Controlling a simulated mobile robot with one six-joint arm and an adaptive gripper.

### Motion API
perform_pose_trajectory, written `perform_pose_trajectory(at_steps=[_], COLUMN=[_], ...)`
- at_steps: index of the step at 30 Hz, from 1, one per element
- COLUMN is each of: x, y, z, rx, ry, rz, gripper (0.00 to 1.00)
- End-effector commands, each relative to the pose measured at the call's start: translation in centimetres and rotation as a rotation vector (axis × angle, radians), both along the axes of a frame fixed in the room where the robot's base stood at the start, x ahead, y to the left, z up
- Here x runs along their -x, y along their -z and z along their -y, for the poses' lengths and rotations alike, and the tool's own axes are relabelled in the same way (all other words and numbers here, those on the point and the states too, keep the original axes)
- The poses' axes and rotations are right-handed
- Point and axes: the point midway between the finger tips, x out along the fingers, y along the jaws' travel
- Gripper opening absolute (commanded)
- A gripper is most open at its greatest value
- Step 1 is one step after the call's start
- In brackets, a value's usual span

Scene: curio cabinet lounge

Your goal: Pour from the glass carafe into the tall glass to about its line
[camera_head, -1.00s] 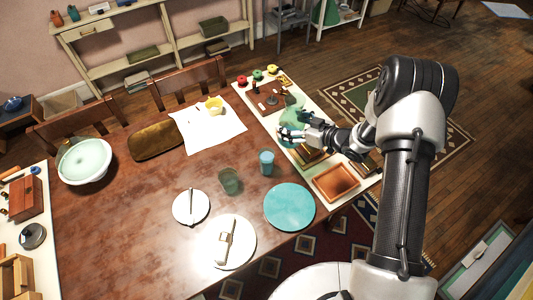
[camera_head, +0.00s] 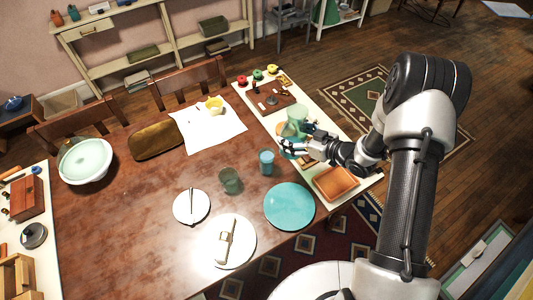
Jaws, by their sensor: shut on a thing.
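A pale green glass carafe (camera_head: 297,117) is on the right side, over the long white side surface. My gripper (camera_head: 299,145) is shut on its lower part, and the fingers hide some of it. The carafe looks close to upright. I cannot tell whether it is lifted or how full it is. Two drinking glasses stand on the wooden table, left of my gripper: a blue glass (camera_head: 266,162) and a dark green glass (camera_head: 230,180). I cannot tell which is the tall glass, and no line shows on either at this size.
A turquoise plate (camera_head: 289,206), a white plate (camera_head: 246,250) and a smaller white plate (camera_head: 190,207) lie at the table's near side. An orange-brown tray (camera_head: 337,183) sits below my gripper. A yellow cup (camera_head: 215,105) is on the white cloth.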

Motion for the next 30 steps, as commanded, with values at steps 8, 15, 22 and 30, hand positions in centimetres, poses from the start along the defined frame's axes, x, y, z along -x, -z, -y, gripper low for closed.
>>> perform_pose_trajectory(at_steps=[8, 15, 22, 30], x=[1.3, 2.4, 3.5, 4.7], y=[-0.2, -0.1, -0.1, -0.1], z=[0.2, 0.4, 0.5, 0.7], rx=[-0.002, -0.002, -0.002, -0.002], ry=[0.000, 0.000, 0.000, 0.000], rz=[0.003, 0.002, 0.002, 0.003], gripper=[0.23, 0.23, 0.23, 0.23])
